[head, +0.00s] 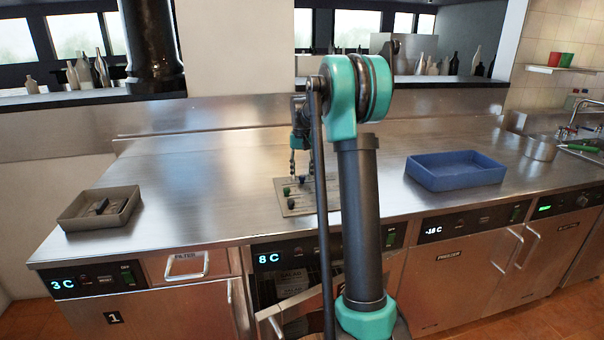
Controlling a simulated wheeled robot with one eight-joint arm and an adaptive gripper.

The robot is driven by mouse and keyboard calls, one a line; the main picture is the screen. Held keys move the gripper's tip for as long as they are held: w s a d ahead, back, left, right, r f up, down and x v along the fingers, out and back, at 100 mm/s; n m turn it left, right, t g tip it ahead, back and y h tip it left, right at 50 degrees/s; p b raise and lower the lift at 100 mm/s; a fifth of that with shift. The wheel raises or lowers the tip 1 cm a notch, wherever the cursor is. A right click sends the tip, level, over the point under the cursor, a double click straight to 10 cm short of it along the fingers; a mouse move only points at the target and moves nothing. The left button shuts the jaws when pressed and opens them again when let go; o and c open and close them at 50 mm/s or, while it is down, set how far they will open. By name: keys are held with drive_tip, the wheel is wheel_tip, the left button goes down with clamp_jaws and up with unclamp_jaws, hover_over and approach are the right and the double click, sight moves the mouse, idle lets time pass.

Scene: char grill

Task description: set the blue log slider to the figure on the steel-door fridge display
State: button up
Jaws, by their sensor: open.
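A slider panel (299,208), a small beige plate with several coloured knobs, lies on the steel counter. A dark blue knob (303,178) is near its back edge and a green knob (287,190) is to its left. The scale markings are too small to read. The steel-door fridge (165,312) at the left has a display (63,285) reading 3 C. My gripper (300,168) is open, pointing down just above the back of the panel, close to the blue knob. I cannot tell whether it touches it.
A middle unit showing 8 C (268,259) has its contents partly visible. The freezer display (434,230) reads -18 C. A grey tray (75,222) stands at the left of the counter and a blue tray (455,184) at the right. The counter between grey tray and panel is clear.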

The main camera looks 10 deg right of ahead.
sight(302, 176)
wheel_tip(302, 176, up, 12)
idle(0.5)
drive_tip(key=shift+s, duration=0.1)
